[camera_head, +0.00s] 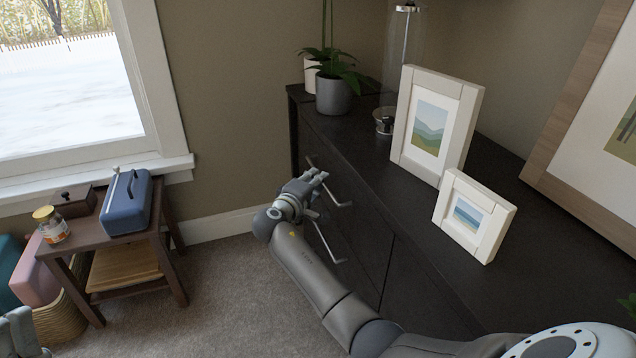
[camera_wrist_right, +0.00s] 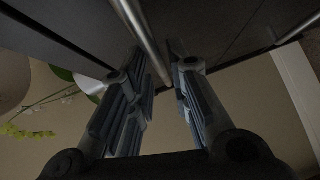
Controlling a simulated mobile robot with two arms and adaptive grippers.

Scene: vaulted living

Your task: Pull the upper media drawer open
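The dark media cabinet (camera_head: 366,140) stands along the wall, its drawer fronts facing left. The upper drawer has a metal bar handle (camera_head: 344,204), partly hidden by my right gripper; the front looks flush with the cabinet. My right gripper (camera_head: 322,178) is at this handle. In the right wrist view, the bar (camera_wrist_right: 150,42) runs between the spread fingers of my right gripper (camera_wrist_right: 160,55), with a gap visible beside it. Part of my left gripper (camera_head: 20,330) shows at the lower left edge; its fingers are not clear.
A lower bar handle (camera_head: 325,244) sits below. Picture frames (camera_head: 397,145) and a potted plant (camera_head: 333,97) stand on the cabinet top. A small table (camera_head: 160,240) with a blue box (camera_head: 127,204) is at the left. Carpet (camera_head: 225,290) between them is clear.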

